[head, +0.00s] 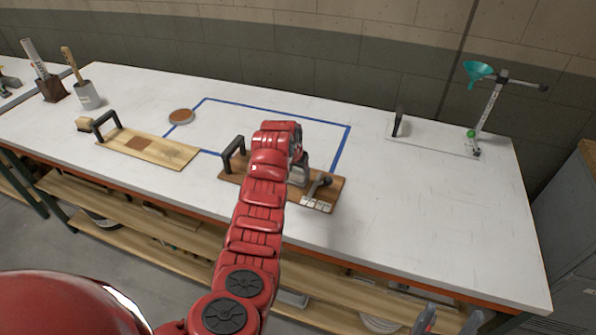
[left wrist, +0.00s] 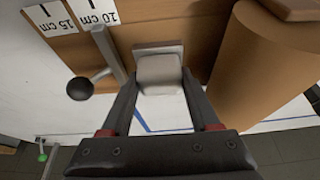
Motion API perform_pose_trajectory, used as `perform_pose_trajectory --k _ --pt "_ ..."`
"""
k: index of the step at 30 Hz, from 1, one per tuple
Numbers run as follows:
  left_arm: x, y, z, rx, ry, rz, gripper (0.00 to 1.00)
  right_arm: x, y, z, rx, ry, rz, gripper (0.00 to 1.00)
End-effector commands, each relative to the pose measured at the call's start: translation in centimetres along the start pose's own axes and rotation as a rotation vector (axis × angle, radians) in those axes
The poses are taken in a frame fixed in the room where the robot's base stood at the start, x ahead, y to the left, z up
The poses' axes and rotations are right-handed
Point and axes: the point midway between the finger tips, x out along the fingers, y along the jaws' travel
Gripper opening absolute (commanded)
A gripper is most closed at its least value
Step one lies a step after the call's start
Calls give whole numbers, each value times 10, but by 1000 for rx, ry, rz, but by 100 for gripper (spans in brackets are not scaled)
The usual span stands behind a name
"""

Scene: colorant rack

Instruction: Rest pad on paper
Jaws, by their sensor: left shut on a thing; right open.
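My left gripper (head: 299,168) is over the wooden board (head: 325,196) with centimetre labels, near the table's front edge. In the left wrist view the left gripper (left wrist: 158,98) is shut on a pale grey block (left wrist: 160,72), possibly the pad. The block's flat end is close to the board's brown surface (left wrist: 185,20); I cannot tell if they touch. A brown roll (left wrist: 262,62), possibly paper, lies beside it. My right gripper (head: 447,320) shows only at the bottom edge, open, with nothing seen between its fingers.
A lever with a black knob (left wrist: 80,88) stands near the held block. A black handle (head: 233,153) rises at the board's left end. Another handled board (head: 150,148), a round brown-topped dish (head: 181,116) and a funnel stand (head: 487,110) stand apart.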

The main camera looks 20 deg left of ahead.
Motion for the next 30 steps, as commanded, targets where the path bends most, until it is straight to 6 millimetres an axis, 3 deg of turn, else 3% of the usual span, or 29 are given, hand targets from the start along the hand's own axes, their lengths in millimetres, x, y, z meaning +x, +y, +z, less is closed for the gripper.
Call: perform_pose_trajectory --k 2,3,8,20,26,30 --pt "2 0 1 0 0 0 17 -1 0 0 0 0 0 74" --pt "1 0 0 0 0 0 69 -1 0 0 0 0 0 74" --pt "1 0 0 0 0 0 97 0 0 0 0 0 0 74" --pt "-3 0 -1 0 4 0 97 -2 0 0 0 0 0 74" --pt "-24 -1 0 1 7 -3 97 -10 0 2 0 0 0 74" --pt "-50 -1 0 1 5 -2 97 -19 -1 3 0 0 0 74"
